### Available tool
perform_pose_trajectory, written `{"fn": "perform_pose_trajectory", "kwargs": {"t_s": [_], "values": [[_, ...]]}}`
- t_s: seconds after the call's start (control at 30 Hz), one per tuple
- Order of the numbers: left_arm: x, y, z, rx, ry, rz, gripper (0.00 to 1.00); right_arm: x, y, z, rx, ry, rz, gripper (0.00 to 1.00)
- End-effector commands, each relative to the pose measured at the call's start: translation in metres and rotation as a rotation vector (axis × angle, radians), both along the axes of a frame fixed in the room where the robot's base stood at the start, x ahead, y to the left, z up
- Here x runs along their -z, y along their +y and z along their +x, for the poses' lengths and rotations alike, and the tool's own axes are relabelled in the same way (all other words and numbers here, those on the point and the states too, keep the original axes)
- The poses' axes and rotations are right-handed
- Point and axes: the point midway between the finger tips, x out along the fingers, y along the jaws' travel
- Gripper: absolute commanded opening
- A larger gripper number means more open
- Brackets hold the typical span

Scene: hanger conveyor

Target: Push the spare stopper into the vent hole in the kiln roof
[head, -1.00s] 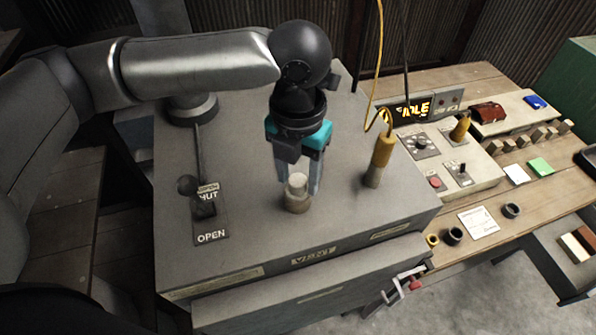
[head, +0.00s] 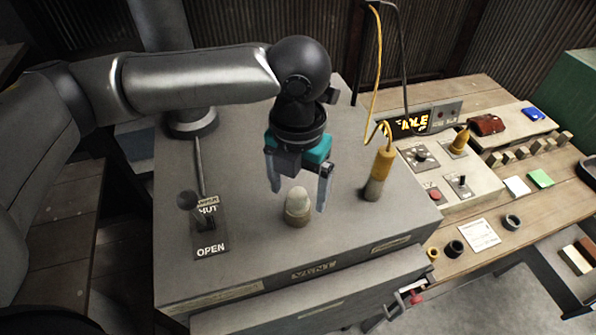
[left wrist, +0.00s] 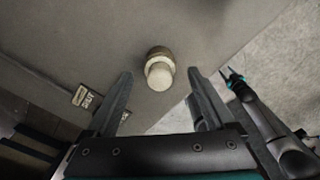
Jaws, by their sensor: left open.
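The pale, round-topped stopper (head: 298,201) stands upright in the brownish collar (head: 298,218) on the grey kiln roof (head: 245,255), above the VENT label. How deep it sits is hard to tell. The left wrist view also shows the stopper (left wrist: 159,76) in its collar (left wrist: 158,54). My left gripper (head: 298,200) is open and empty, its fingers apart on either side above the stopper and not touching it. My right gripper (left wrist: 232,76) shows small at the right of the left wrist view; its jaw state is unclear.
A yellow-and-grey probe (head: 378,172) with a cable stands on the roof right of the stopper. A lever (head: 190,201) with SHUT and OPEN labels is at the left. A control panel (head: 440,170) and bench (head: 510,200) with small items lie to the right.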

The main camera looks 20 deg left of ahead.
Motion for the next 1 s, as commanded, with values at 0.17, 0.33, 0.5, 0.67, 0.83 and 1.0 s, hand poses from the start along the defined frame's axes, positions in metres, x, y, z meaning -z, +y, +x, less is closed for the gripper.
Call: {"fn": "perform_pose_trajectory", "kwargs": {"t_s": [0.17,0.33,0.5,0.67,0.83,1.0], "values": [[-0.022,-0.001,0.001,0.002,-0.007,-0.002,0.88,0.001,0.000,0.000,0.000,0.000,0.000,0.50],[-0.063,-0.001,0.002,0.001,-0.009,-0.003,0.88,0.001,0.000,0.000,0.000,0.000,0.000,0.50],[-0.103,-0.001,0.001,0.002,-0.008,-0.003,0.88,0.002,0.000,0.000,0.000,0.000,0.000,0.50],[-0.132,-0.001,0.000,0.001,-0.005,-0.002,0.88,0.002,0.000,0.000,0.000,0.000,0.000,0.50],[-0.148,0.000,0.000,0.001,-0.002,0.000,0.88,0.002,0.000,0.000,0.000,0.000,0.000,0.50],[-0.152,0.000,0.000,0.001,-0.002,0.000,0.88,0.002,0.000,0.000,0.000,0.000,0.000,0.50]]}}
